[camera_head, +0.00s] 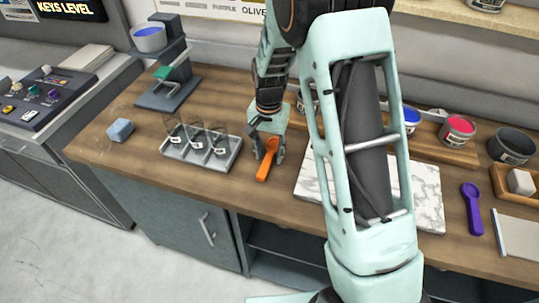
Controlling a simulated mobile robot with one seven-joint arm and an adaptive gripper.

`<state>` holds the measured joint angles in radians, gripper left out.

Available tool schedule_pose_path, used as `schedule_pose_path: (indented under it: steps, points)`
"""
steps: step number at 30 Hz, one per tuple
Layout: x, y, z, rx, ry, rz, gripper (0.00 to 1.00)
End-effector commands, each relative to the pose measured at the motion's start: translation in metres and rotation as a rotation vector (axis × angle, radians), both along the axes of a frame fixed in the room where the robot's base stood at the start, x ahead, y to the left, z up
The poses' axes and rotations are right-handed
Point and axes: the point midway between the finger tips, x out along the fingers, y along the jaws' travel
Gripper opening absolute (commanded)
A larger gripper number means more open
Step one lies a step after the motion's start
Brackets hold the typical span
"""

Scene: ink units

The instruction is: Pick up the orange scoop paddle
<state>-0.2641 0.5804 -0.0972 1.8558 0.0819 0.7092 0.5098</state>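The orange scoop paddle (265,165) is near the front edge of the wooden counter, just right of the grey tray. Its lower end points toward the front edge, and its upper end is at my gripper. My gripper (268,150) is over the scoop's upper part, with dark fingers to the left and right of it. I cannot tell whether the fingers touch the scoop, or whether it rests on the counter or is slightly raised.
A grey tray (183,156) with several clear glasses stands left of my gripper. A white marble slab (428,190) lies to the right, partly behind my arm. A purple scoop (472,208), a red ink tub (457,130) and a dark tub (511,146) are further right. A blue-grey block (120,130) sits left.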

Motion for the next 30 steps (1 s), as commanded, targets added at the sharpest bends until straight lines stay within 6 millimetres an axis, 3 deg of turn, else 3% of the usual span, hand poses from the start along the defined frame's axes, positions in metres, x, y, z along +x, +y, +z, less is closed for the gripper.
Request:
schedule_pose_path:
  steps: [7, 18, 30]
  points:
    - [0.0001, -0.0001, -0.0023, 0.0, 0.0, 0.0, 0.38]
    - [0.0001, -0.0002, -0.0019, 0.0, -0.001, 0.0, 0.0]
    - [0.0005, -0.0001, -0.0002, 0.001, -0.001, 0.0, 0.0]
